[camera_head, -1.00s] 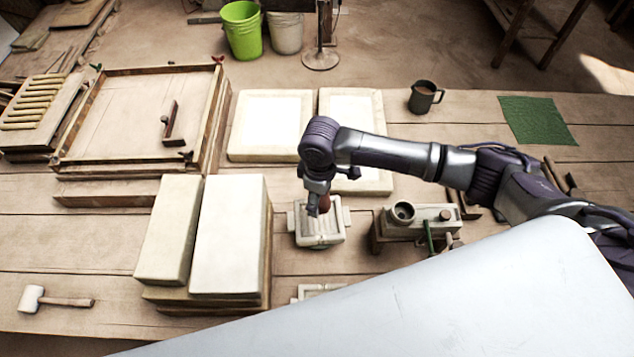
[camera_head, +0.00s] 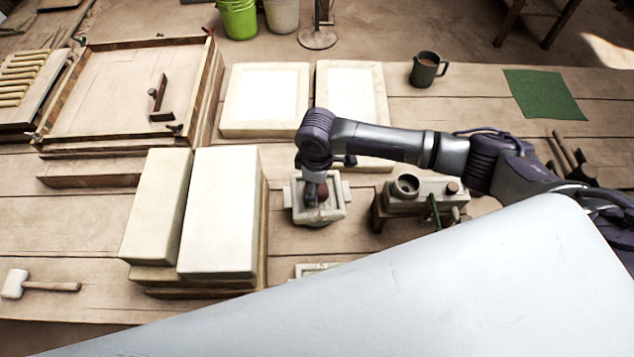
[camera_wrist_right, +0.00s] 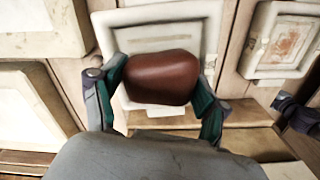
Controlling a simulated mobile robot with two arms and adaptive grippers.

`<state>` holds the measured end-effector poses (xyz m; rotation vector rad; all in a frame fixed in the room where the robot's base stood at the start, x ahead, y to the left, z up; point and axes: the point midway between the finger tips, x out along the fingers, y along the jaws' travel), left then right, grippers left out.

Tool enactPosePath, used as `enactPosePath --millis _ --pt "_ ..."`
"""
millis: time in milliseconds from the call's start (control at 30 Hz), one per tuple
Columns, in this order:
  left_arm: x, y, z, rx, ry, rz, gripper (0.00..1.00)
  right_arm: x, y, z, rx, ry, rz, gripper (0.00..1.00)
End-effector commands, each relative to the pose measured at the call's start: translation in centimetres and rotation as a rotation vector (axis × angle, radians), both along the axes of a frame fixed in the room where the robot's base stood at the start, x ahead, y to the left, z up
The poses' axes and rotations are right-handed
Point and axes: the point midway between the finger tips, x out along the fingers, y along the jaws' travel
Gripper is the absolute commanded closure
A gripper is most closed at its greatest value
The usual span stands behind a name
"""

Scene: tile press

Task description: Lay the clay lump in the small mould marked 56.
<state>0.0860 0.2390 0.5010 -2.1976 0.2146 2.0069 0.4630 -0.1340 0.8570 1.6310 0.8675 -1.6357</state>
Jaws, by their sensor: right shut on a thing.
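My right gripper (camera_head: 316,190) is over a small pale mould (camera_head: 337,210) near the table's middle. Its fingers (camera_wrist_right: 160,95) are shut on the reddish-brown clay lump (camera_wrist_right: 160,75), one on each side. The lump also shows small and dark in the head view (camera_head: 323,191). In the wrist view the mould (camera_wrist_right: 108,32) lies behind the lump, which hides part of its hollow. Whether the lump touches the mould is unclear. A second mould (camera_wrist_right: 262,62) with a reddish stain lies to the right in the wrist view. No number is legible. My left gripper is not in view.
A stack of pale slabs (camera_head: 220,210) stands left of the mould. A small stand with a cup (camera_head: 405,187) is close on the right. Another pale mould (camera_head: 310,270) shows partly at the front, cut off by a white surface. A mug (camera_head: 425,70) stands behind.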

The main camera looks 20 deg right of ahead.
Motion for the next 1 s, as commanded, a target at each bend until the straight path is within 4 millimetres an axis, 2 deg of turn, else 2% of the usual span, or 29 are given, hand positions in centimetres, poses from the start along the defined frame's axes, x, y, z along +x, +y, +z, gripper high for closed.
enactPosePath --millis 100,367,400,533,567,867,1000 --pt "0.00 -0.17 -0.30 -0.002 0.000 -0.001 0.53 0.03 0.09 -0.63 0.002 -0.001 0.000 0.72" --pt "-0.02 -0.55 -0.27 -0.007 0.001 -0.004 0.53 0.05 0.07 -0.68 0.002 -0.001 0.000 0.73" --pt "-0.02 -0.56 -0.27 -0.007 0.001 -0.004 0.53 0.04 0.07 -0.68 0.002 -0.001 0.000 0.24" --pt "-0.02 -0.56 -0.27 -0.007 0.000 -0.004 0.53 0.04 0.07 -0.69 0.002 -0.001 0.000 0.03" --pt "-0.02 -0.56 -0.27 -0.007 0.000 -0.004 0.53 0.03 0.06 -0.69 0.002 -0.001 0.000 0.00" --pt "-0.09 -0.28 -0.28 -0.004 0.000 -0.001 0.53 -0.02 0.03 -0.75 0.001 0.001 0.000 0.00" --pt "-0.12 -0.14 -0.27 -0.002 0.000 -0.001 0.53 0.04 0.02 0.06 0.001 -0.001 0.000 0.00"
